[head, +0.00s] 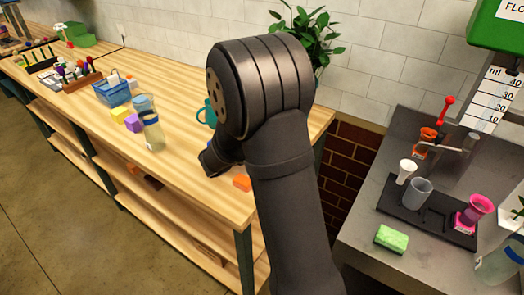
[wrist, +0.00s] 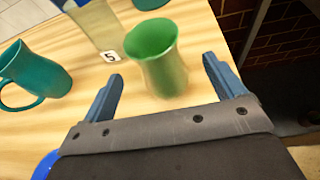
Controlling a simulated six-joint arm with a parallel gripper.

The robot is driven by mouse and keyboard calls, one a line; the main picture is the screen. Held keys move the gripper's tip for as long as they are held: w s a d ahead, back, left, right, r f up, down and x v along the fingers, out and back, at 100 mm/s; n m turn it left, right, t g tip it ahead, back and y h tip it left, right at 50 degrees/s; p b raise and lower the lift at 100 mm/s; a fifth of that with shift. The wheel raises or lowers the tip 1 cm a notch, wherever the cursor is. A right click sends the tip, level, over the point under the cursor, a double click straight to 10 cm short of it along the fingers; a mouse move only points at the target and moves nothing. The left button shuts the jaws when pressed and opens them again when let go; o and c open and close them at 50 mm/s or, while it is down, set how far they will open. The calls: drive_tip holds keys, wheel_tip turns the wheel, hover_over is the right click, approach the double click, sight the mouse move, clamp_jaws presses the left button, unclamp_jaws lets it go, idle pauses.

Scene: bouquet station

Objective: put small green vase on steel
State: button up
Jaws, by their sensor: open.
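The small green vase (wrist: 158,62) stands upright on the wooden table in the wrist view, its flared mouth toward the camera. My gripper (wrist: 163,68) is open, with one blue finger on each side of the vase's lower part. I cannot tell whether either finger touches it. In the head view my arm hides the vase and the fingers. The steel counter (head: 430,268) is at the right of the head view, apart from the wooden table.
A teal mug (wrist: 35,75) stands left of the vase. A pale yellowish container (wrist: 93,20) is behind it, near a "5" tag (wrist: 111,56). The counter bears a black tray (head: 400,212) with cups and a green sponge (head: 391,239); its front is clear. A gap separates the surfaces.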

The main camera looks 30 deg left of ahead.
wheel_tip(320, 180, down, 4)
drive_tip(key=shift+r, duration=0.1)
drive_tip(key=shift+x, duration=1.45)
drive_tip(key=shift+r, duration=0.3)
drive_tip(key=c, duration=1.7)
drive_tip(key=shift+r, duration=0.15)
drive_tip(key=shift+r, duration=1.1)
drive_tip(key=shift+w+d+r, duration=0.1)
drive_tip(key=shift+d+r, duration=0.05)
drive_tip(key=shift+r, duration=0.8)
drive_tip(key=shift+w+d+r, duration=0.35)
drive_tip(key=shift+d+r, duration=0.75)
drive_tip(key=shift+d, duration=0.75)
drive_tip(key=shift+w+d+r, duration=0.4)
drive_tip(key=shift+d+r, duration=0.65)
drive_tip(key=shift+d, duration=0.8)
drive_tip(key=shift+w+d+r, duration=0.35)
drive_tip(key=shift+d+r, duration=0.75)
drive_tip(key=shift+d, duration=0.75)
